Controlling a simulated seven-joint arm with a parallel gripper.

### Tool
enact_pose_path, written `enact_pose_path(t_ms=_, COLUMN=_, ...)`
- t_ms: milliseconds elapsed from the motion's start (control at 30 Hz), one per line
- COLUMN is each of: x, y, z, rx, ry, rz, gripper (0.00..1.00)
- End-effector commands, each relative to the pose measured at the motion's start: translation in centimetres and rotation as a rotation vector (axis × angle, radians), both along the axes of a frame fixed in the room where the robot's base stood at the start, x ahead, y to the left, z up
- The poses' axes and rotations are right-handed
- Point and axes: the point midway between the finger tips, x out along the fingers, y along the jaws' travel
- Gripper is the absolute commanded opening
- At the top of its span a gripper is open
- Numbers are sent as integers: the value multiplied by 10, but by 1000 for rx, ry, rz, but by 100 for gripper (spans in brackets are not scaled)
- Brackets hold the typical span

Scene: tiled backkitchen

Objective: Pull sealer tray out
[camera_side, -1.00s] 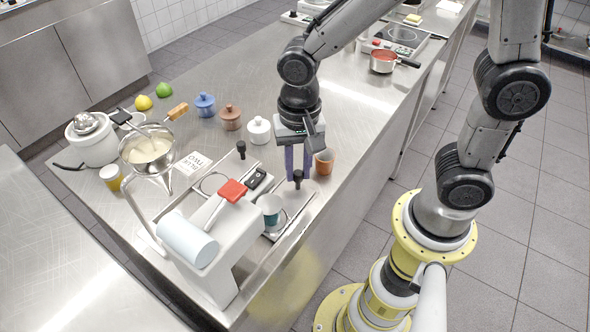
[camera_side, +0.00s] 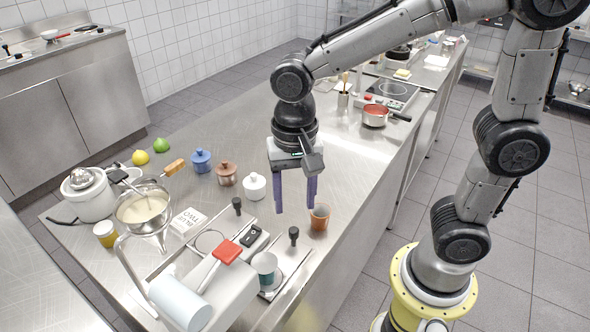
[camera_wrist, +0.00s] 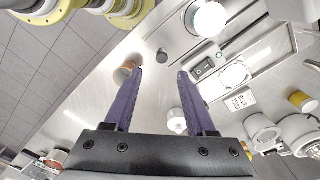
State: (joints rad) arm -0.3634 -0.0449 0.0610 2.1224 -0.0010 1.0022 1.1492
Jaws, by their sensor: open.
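The sealer's metal tray (camera_side: 294,259) extends at its right side, with a teal cup (camera_side: 264,264) in it and an upright black knob handle (camera_side: 293,237) at its outer end. The sealer has a red lever (camera_side: 227,252) and a white roll (camera_side: 181,303). My gripper (camera_side: 296,208) is open and empty, its two purple fingers pointing down above the knob handle. In the wrist view the gripper (camera_wrist: 160,71) shows the dark knob (camera_wrist: 162,55) beyond and between its fingertips, apart from both. The cup shows as a white disc (camera_wrist: 208,19).
An orange cup (camera_side: 319,217) stands close right of my gripper near the counter edge. A white lidded pot (camera_side: 255,187) stands to its left. A second black knob (camera_side: 237,206) and a black switch (camera_side: 251,235) are by the sealer.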

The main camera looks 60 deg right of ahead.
Motion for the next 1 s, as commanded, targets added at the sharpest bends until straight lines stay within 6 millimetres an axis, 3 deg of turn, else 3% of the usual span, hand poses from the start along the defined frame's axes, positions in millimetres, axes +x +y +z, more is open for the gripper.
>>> enact_pose_path(t_ms=100, x=1, y=0, z=27, rx=2, ry=-5, rz=0, gripper=56)
enact_pose_path(t_ms=300, x=1, y=0, z=57, rx=0, ry=-3, rz=0, gripper=56)
enact_pose_path(t_ms=500, x=0, y=0, z=68, rx=-1, ry=-1, rz=0, gripper=56)
enact_pose_path(t_ms=833, x=0, y=-1, z=69, rx=-1, ry=1, rz=-3, gripper=56)
enact_pose_path(t_ms=1000, x=-7, y=-22, z=87, rx=21, ry=-63, rz=-67, gripper=56)
